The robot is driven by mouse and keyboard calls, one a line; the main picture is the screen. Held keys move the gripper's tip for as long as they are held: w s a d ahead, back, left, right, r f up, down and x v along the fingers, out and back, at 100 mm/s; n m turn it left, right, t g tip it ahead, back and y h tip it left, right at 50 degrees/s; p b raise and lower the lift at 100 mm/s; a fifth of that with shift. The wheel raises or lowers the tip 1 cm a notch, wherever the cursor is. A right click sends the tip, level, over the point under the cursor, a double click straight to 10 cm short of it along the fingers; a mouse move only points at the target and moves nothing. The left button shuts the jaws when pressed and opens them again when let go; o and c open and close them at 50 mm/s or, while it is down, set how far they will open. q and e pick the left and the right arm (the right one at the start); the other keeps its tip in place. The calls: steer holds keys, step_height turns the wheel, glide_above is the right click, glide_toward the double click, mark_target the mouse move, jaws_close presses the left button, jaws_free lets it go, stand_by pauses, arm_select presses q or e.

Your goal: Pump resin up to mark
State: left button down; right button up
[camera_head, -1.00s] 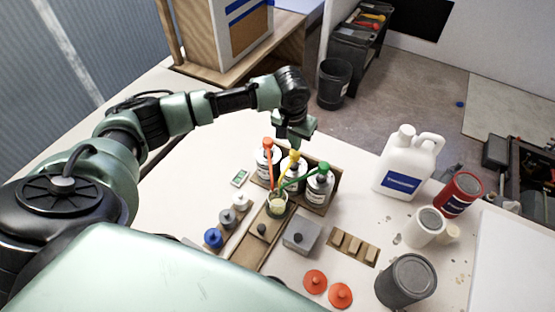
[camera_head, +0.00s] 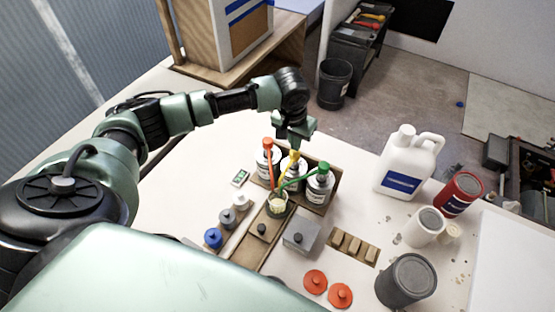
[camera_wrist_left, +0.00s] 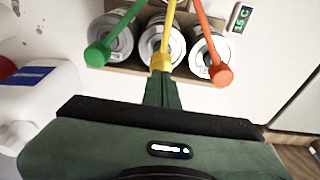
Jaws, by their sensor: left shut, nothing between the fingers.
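Three pump bottles stand in a wooden tray (camera_head: 333,195), with a red-orange pump (camera_head: 267,144), a yellow pump (camera_head: 294,162) and a green pump (camera_head: 323,168). Their spouts lead toward a small clear cup (camera_head: 277,205) with pale content; its level against any mark is too small to read. My left gripper (camera_head: 295,147) is shut and empty, pointing down at the top of the yellow pump. In the left wrist view its fingertips (camera_wrist_left: 162,77) meet or nearly meet the yellow head (camera_wrist_left: 161,62); I cannot tell if they press it. My right gripper is out of view.
A white jug (camera_head: 408,165), a red can (camera_head: 459,193) and a grey can (camera_head: 405,281) stand to the right. Blue, grey and white lidded pots (camera_head: 213,238) stand left of the cup. A small green display (camera_head: 240,178) lies behind them.

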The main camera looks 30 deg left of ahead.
mark_target(295, 153)
arm_select(q)
steer(key=shift+s+f+b, duration=0.1)
steer(key=shift+f+b, duration=0.3)
steer(key=shift+f, duration=1.55)
steer(key=shift+r, duration=0.1)
steer(key=shift+r+p, duration=2)
steer(key=shift+p, duration=0.55)
step_height(295, 153, up, 3)
steer(key=p, duration=0.3)
